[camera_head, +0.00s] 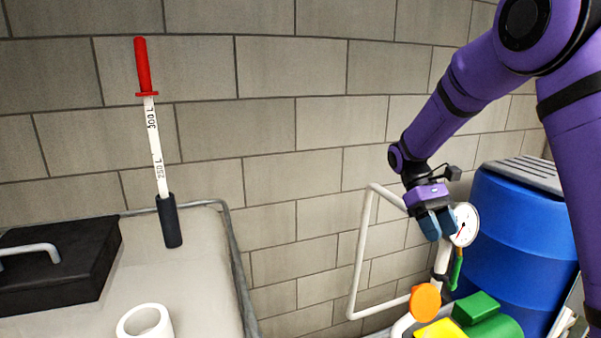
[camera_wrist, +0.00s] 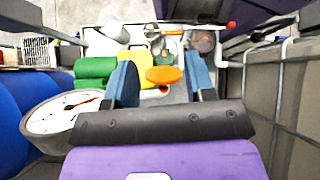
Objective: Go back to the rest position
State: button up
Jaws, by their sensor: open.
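My purple arm reaches in from the right in the head view. My gripper (camera_head: 437,224) hangs down beside the white round gauge (camera_head: 464,224), above an orange disc (camera_head: 425,301). In the wrist view my gripper (camera_wrist: 160,85) shows two blue fingers spread apart with nothing held between them. The orange disc (camera_wrist: 164,75) shows between and beyond the fingers, lower down. The gauge (camera_wrist: 62,115) is close on the left of the gripper in the wrist view; whether they touch I cannot tell.
A blue barrel (camera_head: 515,240) stands right of the gauge. White pipes (camera_head: 361,255) run along the brick wall left of the gripper. Green (camera_head: 476,308) and yellow (camera_head: 440,329) parts lie below. A pale tank (camera_head: 200,285) with a red-topped dipstick (camera_head: 143,66) and black lid (camera_head: 65,262) is at left.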

jog(key=s+d+r+m+t+y, duration=0.1)
jog(key=s+r+m+t+y, duration=0.15)
jog(key=s+r+t, duration=0.7)
jog(key=s+r+m+t, duration=0.1)
jog(key=s+r+t, duration=0.1)
jog(key=s, duration=0.6)
jog(key=s+r+m+t, duration=0.2)
jog(key=s, duration=0.6)
jog(key=shift+a+y, duration=0.2)
jog(key=shift+y, duration=0.25)
